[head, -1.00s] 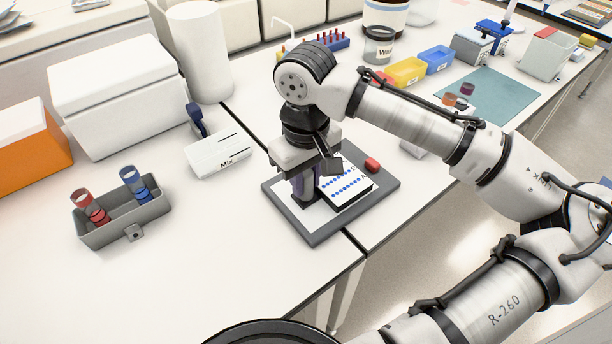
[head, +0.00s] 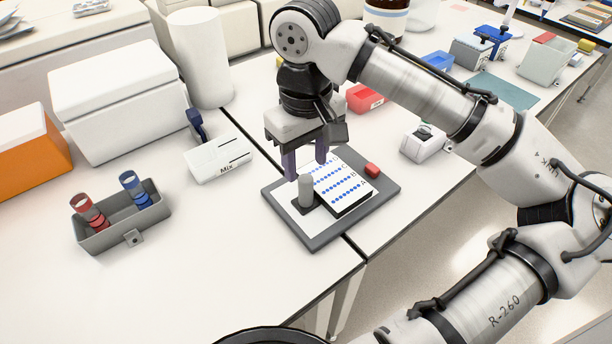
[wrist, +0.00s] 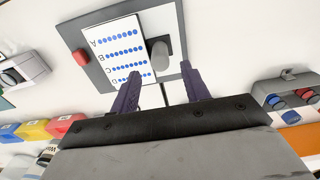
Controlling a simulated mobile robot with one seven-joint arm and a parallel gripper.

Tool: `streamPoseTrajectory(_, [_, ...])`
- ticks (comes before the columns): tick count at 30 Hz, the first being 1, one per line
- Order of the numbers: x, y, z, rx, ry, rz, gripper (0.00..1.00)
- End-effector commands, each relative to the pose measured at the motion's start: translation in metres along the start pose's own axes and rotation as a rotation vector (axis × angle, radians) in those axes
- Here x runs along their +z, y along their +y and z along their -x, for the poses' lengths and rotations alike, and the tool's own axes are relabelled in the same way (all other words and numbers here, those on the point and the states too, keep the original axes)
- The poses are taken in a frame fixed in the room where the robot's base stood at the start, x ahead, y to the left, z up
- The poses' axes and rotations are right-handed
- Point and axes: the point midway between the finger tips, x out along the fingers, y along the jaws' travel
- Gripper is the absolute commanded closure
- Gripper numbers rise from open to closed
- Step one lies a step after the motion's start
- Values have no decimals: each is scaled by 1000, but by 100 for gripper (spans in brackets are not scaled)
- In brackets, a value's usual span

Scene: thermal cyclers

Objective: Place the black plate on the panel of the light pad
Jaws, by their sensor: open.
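The black plate (head: 344,187) lies flat on the light pad (head: 316,240), over the right part of its white panel (head: 284,196). Its sides are black, and its pale top has rows of blue dots lettered A to D. A grey upright peg (head: 305,190) on a dark foot stands at the plate's left side. In the wrist view, the plate (wrist: 122,49) and peg (wrist: 160,58) are beyond the fingers.
A red button (head: 372,170) is on the pad's right border. A white Mix device (head: 218,158) stands to the left, and a grey rack (head: 122,220) with red and blue tubes is farther left. A red bin (head: 364,98) and white device (head: 423,143) are behind right. The front-left bench is clear.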

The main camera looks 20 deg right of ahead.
Motion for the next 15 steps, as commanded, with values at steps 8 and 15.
streamPoseTrajectory(8, [-1, 0, 47, 1, 1, -2, 54])
streamPoseTrajectory(15, [0, 0, 56, 0, 0, -1, 54])
